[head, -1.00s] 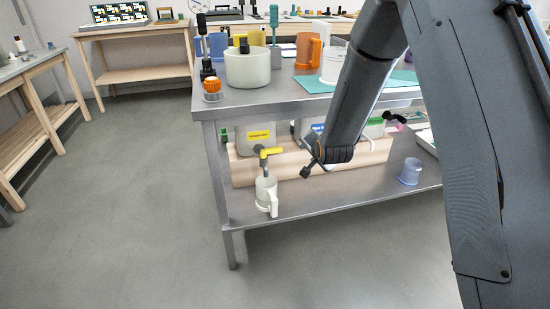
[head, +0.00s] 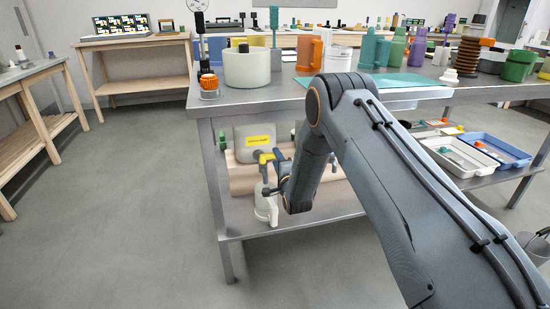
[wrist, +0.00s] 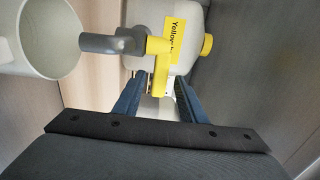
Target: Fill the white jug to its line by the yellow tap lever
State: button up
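The white jug (head: 264,204) stands upright on the lower shelf below the tap, partly hidden by my arm in the head view. The jug (wrist: 40,38) also shows at the upper left of the wrist view, its mouth beside the grey tap spout (wrist: 108,43). I cannot make out its line or the liquid level. The yellow tap lever (wrist: 162,72) sticks out from the tap on a pale canister (wrist: 190,55) with a yellow label. My gripper (wrist: 158,88) is open, with one blue finger on each side of the lever's end and visible gaps between. It also shows in the head view (head: 270,166).
A wooden-coloured block (head: 240,180) supports the canister on the lower shelf. The metal tabletop (head: 300,95) above carries a large pale pot (head: 247,69) and an orange mug (head: 309,53). White and blue trays (head: 487,150) sit at the right. The floor at left is clear.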

jog(key=shift+x, duration=1.65)
grip_shut()
